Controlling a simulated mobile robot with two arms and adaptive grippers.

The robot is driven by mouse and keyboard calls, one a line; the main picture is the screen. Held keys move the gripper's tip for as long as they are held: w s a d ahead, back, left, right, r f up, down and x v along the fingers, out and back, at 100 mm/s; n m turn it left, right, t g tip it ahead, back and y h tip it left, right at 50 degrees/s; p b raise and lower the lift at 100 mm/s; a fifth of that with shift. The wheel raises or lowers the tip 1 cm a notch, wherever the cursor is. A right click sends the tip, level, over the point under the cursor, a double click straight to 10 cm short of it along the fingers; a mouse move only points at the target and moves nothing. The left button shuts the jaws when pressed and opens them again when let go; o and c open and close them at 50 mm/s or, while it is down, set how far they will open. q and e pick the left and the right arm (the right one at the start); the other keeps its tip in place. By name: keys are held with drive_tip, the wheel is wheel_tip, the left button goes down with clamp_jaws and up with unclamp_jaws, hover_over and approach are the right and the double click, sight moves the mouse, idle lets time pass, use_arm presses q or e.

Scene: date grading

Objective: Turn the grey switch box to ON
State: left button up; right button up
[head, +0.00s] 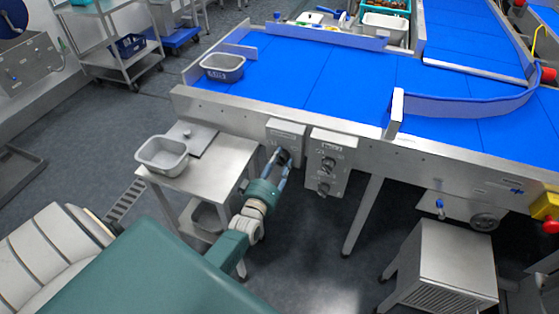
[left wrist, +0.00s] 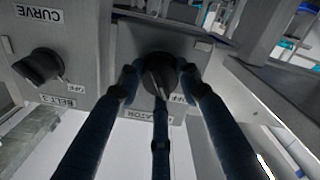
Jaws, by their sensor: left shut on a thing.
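The grey switch box (head: 286,130) hangs on the front side of the conveyor table in the head view. It also shows in the left wrist view (left wrist: 128,50), with a black rotary knob (left wrist: 158,75) and a partly covered label ending in "ATOR". My left gripper (head: 279,163) is at this knob. In the left wrist view its dark fingers (left wrist: 160,88) are closed around the knob, one on each side and one below. A pale line shows on the knob, but I cannot tell which setting it marks. My right gripper is not in view.
A second grey box (head: 329,162) with two knobs is mounted close on the right. A steel side table (head: 224,160) with a grey tub (head: 162,155) stands left of my left arm. Another grey tub (head: 222,68) sits on the blue belt (head: 300,75). Table legs stand below.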

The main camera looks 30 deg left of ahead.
use_arm(q)
drive_tip(key=m, duration=0.4)
drive_tip(key=shift+a+r+m, duration=0.15)
drive_tip(key=shift+a+m, duration=0.05)
drive_tip(key=shift+m, duration=0.1)
drive_tip(key=shift+c, duration=0.2)
drive_tip(key=m, duration=0.3)
drive_tip(key=shift+m, duration=0.3)
drive_tip(key=m, duration=0.4)
drive_tip(key=shift+w+d+r, duration=0.1)
drive_tip(key=shift+r, duration=0.05)
drive_tip(key=shift+d+m, duration=0.1)
drive_tip(key=shift+m, duration=1.5)
drive_tip(key=shift+w+r, duration=0.1)
drive_tip(key=o, duration=1.1)
drive_tip(key=shift+d, duration=0.1)
drive_tip(key=shift+o, duration=0.2)
drive_tip(key=shift+f, duration=0.2)
